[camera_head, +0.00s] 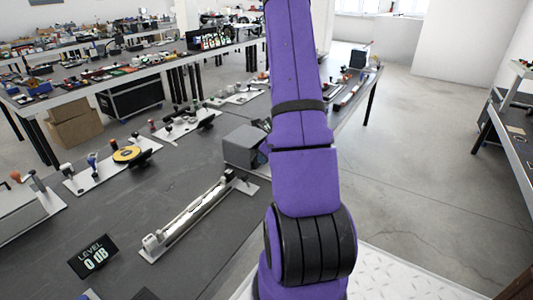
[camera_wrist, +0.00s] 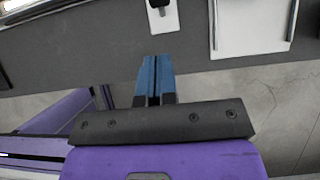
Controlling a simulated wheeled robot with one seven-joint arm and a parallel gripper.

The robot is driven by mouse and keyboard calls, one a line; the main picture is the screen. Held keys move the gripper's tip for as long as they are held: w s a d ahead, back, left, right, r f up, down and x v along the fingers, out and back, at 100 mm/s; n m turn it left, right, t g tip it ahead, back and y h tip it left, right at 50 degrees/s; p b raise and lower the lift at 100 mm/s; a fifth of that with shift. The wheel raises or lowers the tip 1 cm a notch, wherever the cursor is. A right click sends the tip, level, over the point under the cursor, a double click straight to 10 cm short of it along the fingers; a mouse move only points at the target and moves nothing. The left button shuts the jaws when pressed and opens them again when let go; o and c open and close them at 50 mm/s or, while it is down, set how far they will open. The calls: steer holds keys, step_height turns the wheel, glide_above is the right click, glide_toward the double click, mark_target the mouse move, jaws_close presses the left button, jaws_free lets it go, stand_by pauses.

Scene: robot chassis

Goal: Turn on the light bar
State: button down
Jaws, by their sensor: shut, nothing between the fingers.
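The light bar (camera_head: 197,212) is a long clear tube on a light base plate, on the grey table in the head view. It lies slanted, left of my purple arm, and no clear glow shows along it. My gripper (camera_wrist: 154,80) shows in the wrist view with its blue fingers together and empty. It points toward the table edge, apart from the things on it. A white plate with a small black part (camera_wrist: 158,5) lies ahead of the fingertips. I cannot tell whether the wrist view shows the light bar. In the head view my arm hides part of the table.
A black "LEVEL 0 dB" display (camera_head: 93,256) lies left of the light bar. A grey box (camera_head: 243,146) stands behind it. Several plates with knobs and a yellow disc (camera_head: 128,155) line the table. A white plate (camera_wrist: 245,28) lies right of my fingers. Open floor (camera_head: 425,170) is on the right.

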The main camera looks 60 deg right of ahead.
steer(key=shift+v, duration=1.5)
steer(key=shift+w+r, duration=0.1)
steer(key=shift+w, duration=0.15)
steer(key=w+a+r+n+y, duration=0.2)
steer(key=w+a+r+n, duration=0.1)
steer(key=a+r+n, duration=0.65)
steer(key=w+a+r+n+y, duration=0.1)
steer(key=w+a+r+n, duration=0.1)
steer(key=a+r+n, duration=0.7)
steer(key=s+a+r+n+h, duration=0.3)
steer(key=s+a+r+n, duration=1)
steer(key=s+a+n, duration=0.4)
steer(key=shift+r+g, duration=0.25)
steer(key=shift+g, duration=0.15)
